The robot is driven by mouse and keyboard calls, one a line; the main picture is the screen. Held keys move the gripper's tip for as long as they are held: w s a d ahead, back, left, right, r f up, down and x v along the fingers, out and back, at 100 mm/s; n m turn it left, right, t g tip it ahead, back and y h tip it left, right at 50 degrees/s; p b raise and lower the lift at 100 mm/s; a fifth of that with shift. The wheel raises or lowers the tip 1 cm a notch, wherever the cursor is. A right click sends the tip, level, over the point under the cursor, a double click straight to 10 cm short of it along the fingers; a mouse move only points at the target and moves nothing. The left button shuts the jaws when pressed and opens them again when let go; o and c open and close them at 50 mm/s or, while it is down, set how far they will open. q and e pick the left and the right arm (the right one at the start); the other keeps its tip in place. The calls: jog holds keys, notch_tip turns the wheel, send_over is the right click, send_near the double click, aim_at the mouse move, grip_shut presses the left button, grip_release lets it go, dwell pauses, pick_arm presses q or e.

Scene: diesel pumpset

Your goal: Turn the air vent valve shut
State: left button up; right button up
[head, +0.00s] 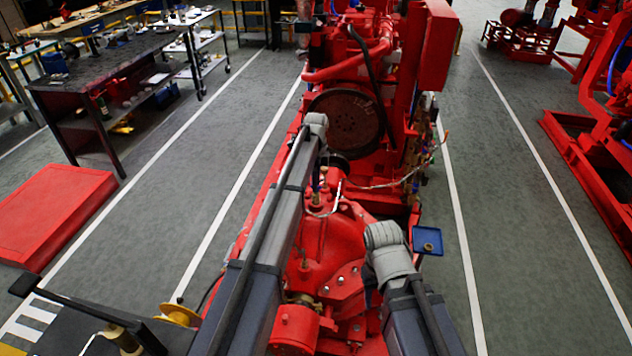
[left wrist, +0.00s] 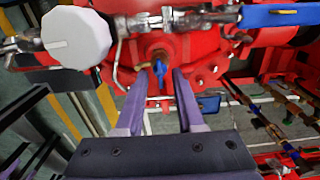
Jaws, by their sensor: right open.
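The air vent valve, with a small blue handle (left wrist: 160,68), shows in the left wrist view on the red pump casing. My left gripper (left wrist: 161,76) has its two purple fingers apart, one on each side of the handle. Gaps seem to show between handle and fingers; I cannot tell whether either finger touches it. In the head view my left arm reaches over the red pumpset (head: 345,245), and its fingers cannot be made out. My right arm is bent at the pumpset's right side; its gripper does not show.
A white round knob (left wrist: 76,38) and metal piping lie beyond my left fingers. A large flywheel (head: 346,122) stands behind the pump, and a small blue tray (head: 427,240) is at its right. Workbenches (head: 110,80) stand back left.

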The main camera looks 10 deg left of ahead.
pick_arm(q)
notch_tip(320, 180, up, 8)
jog(key=p, duration=0.7)
jog(key=shift+f, duration=0.15)
jog(key=shift+f, duration=0.1)
jog(key=s+d+f+n+b, duration=0.1)
jog(key=s+d+n, duration=0.2)
jog(key=s, duration=1)
jog(key=s+d+f+n+b, duration=0.1)
jog(key=s+d+n, duration=0.3)
jog(key=s, duration=0.9)
jog(key=s+d+f+n+y+b, duration=0.1)
jog(key=s+d+n, duration=0.3)
jog(key=s, duration=0.9)
jog(key=f+n+b, duration=0.1)
jog(key=n, duration=0.2)
jog(key=shift+s, duration=0.15)
